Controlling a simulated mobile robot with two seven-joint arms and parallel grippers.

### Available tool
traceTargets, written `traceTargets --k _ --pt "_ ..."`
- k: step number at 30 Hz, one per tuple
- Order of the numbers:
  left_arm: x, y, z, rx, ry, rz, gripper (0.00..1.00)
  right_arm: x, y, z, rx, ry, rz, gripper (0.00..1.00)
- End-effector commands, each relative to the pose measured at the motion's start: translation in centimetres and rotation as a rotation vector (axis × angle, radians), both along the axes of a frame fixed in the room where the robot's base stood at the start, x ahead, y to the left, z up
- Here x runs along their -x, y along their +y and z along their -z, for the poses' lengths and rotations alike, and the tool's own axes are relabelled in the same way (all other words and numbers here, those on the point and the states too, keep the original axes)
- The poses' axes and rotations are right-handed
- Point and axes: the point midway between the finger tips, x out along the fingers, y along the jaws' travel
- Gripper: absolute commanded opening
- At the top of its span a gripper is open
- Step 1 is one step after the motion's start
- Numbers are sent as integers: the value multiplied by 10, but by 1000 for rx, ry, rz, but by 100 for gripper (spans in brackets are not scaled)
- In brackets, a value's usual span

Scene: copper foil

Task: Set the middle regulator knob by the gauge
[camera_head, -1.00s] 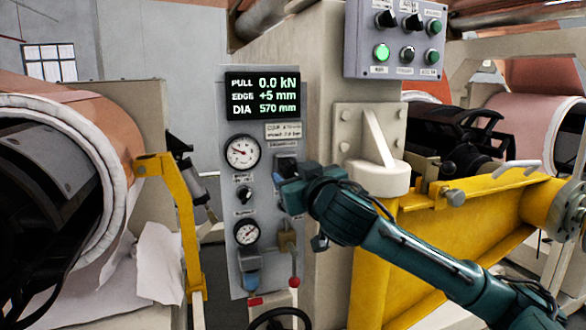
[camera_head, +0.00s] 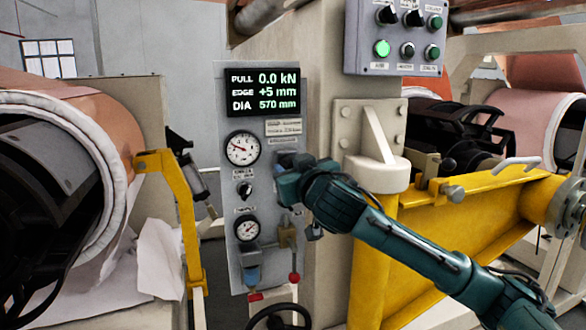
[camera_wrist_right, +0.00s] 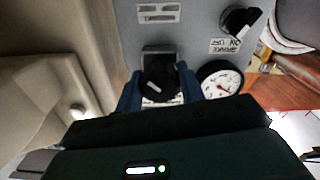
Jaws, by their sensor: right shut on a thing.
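In the head view, my right gripper (camera_head: 284,182) is at the grey regulator panel (camera_head: 228,100), just right of the upper gauge (camera_head: 242,149). The gripper hides most of the knob there. In the right wrist view, the black regulator knob (camera_wrist_right: 160,84) with a pale pointer mark sits between the two blue fingers (camera_wrist_right: 160,92). The fingers are shut on its sides. The same white gauge is beside it in the wrist view (camera_wrist_right: 221,82), its red needle visible but its value too small to read. My left gripper is not in view.
A black selector knob (camera_head: 245,190) and a lower gauge (camera_head: 247,229) are on the panel. The display (camera_head: 263,92) reads pull 0.0 kN, edge +5 mm, dia 570 mm. A yellow bracket (camera_head: 178,205) stands left, a yellow beam (camera_head: 470,230) right.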

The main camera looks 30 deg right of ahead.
Motion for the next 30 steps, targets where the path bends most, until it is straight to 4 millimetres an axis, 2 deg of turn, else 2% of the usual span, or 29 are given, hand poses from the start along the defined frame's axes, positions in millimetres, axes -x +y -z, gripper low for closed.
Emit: traceTargets --k 3,14,30 --pt "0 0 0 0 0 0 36 0 0 0 0 0 0 15" --pt "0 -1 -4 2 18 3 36 0 0 -1 80 22 0 15" --pt "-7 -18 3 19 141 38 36 0 -1 -3 497 124 0 15"
